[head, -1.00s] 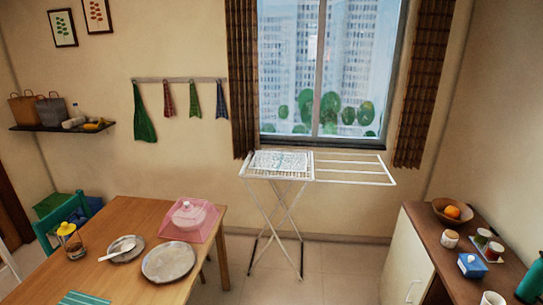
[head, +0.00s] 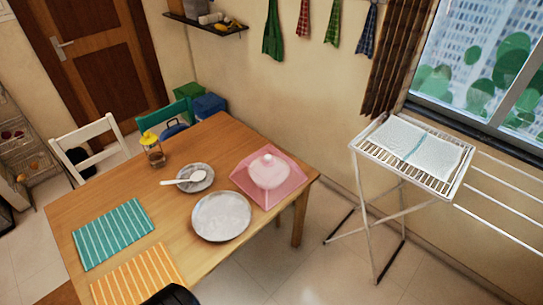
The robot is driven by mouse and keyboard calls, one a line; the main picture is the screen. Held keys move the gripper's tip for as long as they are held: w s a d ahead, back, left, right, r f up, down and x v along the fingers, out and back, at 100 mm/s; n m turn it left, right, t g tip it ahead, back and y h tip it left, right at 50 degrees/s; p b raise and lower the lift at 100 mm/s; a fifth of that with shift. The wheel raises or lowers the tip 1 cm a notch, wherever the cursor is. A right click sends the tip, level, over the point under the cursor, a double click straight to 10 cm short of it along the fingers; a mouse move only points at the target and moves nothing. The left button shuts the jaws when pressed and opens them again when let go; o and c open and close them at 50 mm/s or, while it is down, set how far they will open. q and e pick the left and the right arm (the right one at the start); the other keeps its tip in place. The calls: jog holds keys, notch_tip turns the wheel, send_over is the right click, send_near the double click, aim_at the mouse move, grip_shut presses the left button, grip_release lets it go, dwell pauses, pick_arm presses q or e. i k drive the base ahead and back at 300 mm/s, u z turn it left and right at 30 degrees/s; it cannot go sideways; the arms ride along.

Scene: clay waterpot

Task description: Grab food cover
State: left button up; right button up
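The pink food cover (head: 285,190) is on the far right corner of the wooden dining table (head: 165,215) in the head view. It looks see-through and has a square, flared edge. A pale rounded shape with a knob on top shows at its middle; I cannot tell whether that is part of the cover or a dish under it.
An empty grey plate (head: 221,216) lies close in front of the cover. A smaller plate (head: 197,184) with a spoon, a yellow-topped jar (head: 153,150) and striped mats (head: 113,233) are further left. A drying rack (head: 410,155) stands right of the table, with floor between.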

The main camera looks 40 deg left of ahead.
aim_at(267, 161)
jog(key=u, duration=0.65)
jog(key=i, duration=1.05)
jog(key=u, duration=0.95)
